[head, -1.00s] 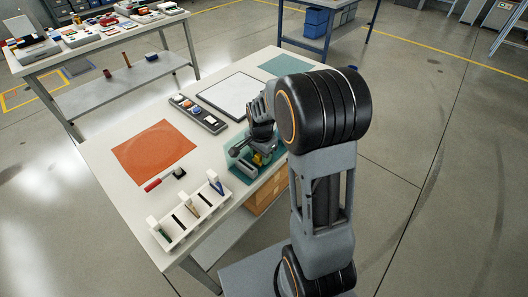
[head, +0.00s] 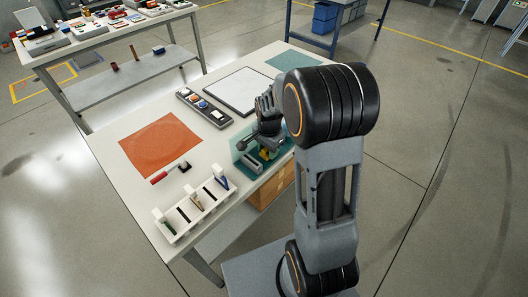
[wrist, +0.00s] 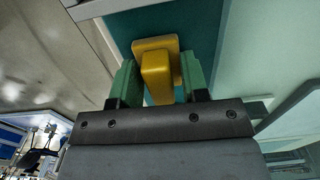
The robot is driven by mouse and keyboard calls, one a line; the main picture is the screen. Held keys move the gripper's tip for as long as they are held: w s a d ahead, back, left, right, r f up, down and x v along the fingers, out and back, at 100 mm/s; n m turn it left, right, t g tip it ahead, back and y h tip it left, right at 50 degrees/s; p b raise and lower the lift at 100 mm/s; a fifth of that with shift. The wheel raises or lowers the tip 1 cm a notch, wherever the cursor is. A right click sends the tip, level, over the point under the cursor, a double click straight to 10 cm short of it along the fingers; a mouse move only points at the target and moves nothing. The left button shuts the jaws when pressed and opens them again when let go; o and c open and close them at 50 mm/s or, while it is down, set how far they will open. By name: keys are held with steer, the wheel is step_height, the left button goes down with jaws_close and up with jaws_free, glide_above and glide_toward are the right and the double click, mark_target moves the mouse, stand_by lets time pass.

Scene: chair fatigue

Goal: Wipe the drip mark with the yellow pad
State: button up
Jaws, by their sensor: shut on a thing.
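My gripper (wrist: 160,84) is shut on the yellow pad (wrist: 157,68), with its green fingers on either side of the pad's upright grip. Below the pad is a dark teal surface; I cannot tell whether the pad touches it. In the head view my gripper (head: 262,145) is at the table's right edge, over a teal tray-like holder (head: 243,167). Only a small yellow bit of the pad (head: 265,153) shows there, mostly hidden by the gripper. I cannot make out a drip mark in either view.
On the white table (head: 138,193) lie an orange mat (head: 160,143), a red-handled tool (head: 170,173), a white slotted rack (head: 192,208), a dark tray of small items (head: 204,108) and a framed white panel (head: 238,90). A teal mat (head: 293,60) lies at the far end.

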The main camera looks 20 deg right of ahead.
steer(key=shift+w+d+f, duration=0.1)
steer(key=shift+w+d, duration=0.15)
steer(key=shift+d, duration=0.35)
steer(key=shift+w+d, duration=0.3)
steer(key=shift+d, duration=0.35)
steer(key=shift+w+d+f, duration=0.1)
steer(key=shift+w+d, duration=0.15)
steer(key=shift+d, duration=0.35)
steer(key=shift+r, duration=0.15)
steer(key=shift+r+p, duration=2.3)
steer(key=shift+r, duration=0.65)
step_height(320, 180, up, 3)
steer(key=shift+r+p, duration=0.1)
steer(key=shift+p, duration=1.05)
